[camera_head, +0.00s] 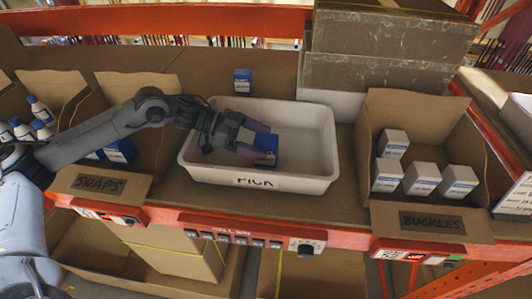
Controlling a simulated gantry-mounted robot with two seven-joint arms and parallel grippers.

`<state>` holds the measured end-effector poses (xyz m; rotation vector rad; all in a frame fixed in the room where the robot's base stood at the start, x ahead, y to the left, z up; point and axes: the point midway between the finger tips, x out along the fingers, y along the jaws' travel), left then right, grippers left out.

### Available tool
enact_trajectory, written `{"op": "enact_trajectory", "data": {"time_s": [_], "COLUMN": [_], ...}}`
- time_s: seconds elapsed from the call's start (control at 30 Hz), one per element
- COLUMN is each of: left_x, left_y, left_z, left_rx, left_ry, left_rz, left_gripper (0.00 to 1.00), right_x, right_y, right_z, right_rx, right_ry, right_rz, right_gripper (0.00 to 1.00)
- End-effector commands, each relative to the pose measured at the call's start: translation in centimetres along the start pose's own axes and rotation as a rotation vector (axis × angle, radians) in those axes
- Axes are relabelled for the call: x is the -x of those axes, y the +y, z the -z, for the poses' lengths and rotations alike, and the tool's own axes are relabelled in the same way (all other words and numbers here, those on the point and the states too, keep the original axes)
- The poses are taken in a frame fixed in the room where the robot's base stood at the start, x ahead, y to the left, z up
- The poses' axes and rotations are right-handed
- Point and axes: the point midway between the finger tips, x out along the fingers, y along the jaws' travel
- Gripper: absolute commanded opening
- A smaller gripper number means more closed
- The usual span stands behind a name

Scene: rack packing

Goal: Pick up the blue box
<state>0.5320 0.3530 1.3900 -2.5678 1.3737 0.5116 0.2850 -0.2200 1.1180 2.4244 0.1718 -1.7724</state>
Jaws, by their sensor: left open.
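A blue box (265,146) with a white label sits inside the white bin marked PICK (325,142). My left gripper (248,138) reaches into this bin from the left, its jaws open. Its fingers are right at the left side of the blue box and partly hide it; I cannot tell whether they touch it. Another blue box (242,80) stands on the shelf behind the bin. More blue boxes (121,150) lie in the cardboard bin marked SNAPS (99,183), partly behind my left arm. My right gripper is not in view.
The cardboard bin marked BUCKLES (431,221) holds several white-and-blue boxes (421,179) at the right. Large brown boxes (385,50) are stacked behind the white bin's right end. White bottles with blue caps (40,110) stand at the far left. An orange rail (335,234) runs along the front.

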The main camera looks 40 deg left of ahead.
Motion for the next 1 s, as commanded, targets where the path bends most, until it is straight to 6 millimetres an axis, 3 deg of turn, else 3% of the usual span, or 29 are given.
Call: {"op": "enact_trajectory", "data": {"time_s": [0.4, 0.73, 0.77, 1.0], "left_x": [-3.9, -4.3, -4.3, -4.3], "left_y": [0.0, 0.1, 0.1, 0.1], "left_z": [0.3, 0.1, 0.1, 0.1], "left_rx": [0.000, 0.000, 0.000, 0.000], "left_ry": [0.002, 0.000, 0.000, 0.001], "left_rz": [-0.002, -0.002, -0.002, -0.002], "left_gripper": [0.83, 0.83, 0.81, 0.45], "right_x": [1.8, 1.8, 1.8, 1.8], "right_y": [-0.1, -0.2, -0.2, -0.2], "right_z": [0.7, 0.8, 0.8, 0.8], "right_rx": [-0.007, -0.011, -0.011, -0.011], "right_ry": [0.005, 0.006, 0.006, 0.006], "right_rz": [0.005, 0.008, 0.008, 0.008], "right_gripper": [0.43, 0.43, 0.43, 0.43]}}
